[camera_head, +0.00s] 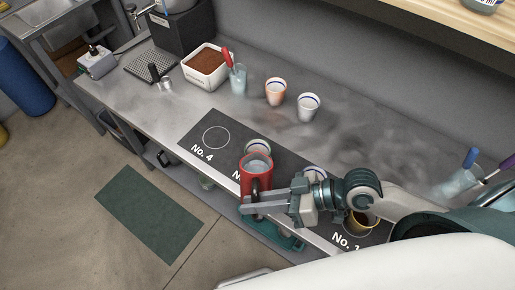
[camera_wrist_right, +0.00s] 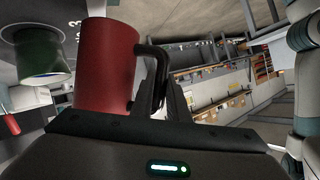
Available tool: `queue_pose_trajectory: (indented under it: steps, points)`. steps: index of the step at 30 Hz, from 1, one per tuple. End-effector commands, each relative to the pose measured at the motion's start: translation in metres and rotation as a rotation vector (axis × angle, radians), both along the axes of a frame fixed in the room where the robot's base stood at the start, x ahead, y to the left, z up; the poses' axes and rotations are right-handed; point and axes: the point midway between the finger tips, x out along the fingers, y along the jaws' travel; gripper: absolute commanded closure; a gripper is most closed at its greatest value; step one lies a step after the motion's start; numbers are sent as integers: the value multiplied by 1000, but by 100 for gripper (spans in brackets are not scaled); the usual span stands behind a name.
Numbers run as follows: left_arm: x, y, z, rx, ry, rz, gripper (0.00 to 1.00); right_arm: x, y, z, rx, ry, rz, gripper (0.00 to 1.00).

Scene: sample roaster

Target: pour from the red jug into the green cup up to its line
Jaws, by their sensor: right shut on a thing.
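The red jug (camera_head: 246,185) is held over the front of the dark numbered mat, with grey-looking liquid showing in its open top. It looks about upright. My right gripper (camera_head: 257,208) is shut on its dark handle; the red jug (camera_wrist_right: 106,65) and its handle also show in the right wrist view. The green cup (camera_head: 257,147) stands just behind the jug, which hides most of it. In the right wrist view the dark green cup (camera_wrist_right: 40,55) is beside the jug with a gap between them. The level inside the cup cannot be seen. My left gripper is not in view.
On the mat (camera_head: 190,141), spot No. 4 is empty. A white cup (camera_head: 314,173) and a yellow-brown cup (camera_head: 358,224) stand to the right, partly behind my arm. Behind are an orange cup (camera_head: 275,93), another white cup (camera_head: 308,107), a glass (camera_head: 238,82) and a tub of brown grounds (camera_head: 207,64).

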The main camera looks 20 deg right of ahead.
Motion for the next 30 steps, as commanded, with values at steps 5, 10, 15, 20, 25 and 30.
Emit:
queue_pose_trajectory:
  steps: [5, 10, 15, 20, 25, 30]
  points:
    - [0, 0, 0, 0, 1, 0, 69, 3, -1, 3, 8, 13, 0, 100]
    - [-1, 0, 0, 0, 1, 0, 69, 5, -1, 4, 15, 32, 0, 100]
    - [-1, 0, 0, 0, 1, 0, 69, 7, -2, 5, 22, 50, 0, 100]
    - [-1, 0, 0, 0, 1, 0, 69, 9, -2, 6, 27, 67, -1, 100]
    - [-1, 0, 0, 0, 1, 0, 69, 11, -3, 7, 34, 85, 0, 100]
    - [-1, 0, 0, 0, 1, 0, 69, 14, -4, 8, 40, 102, -1, 100]
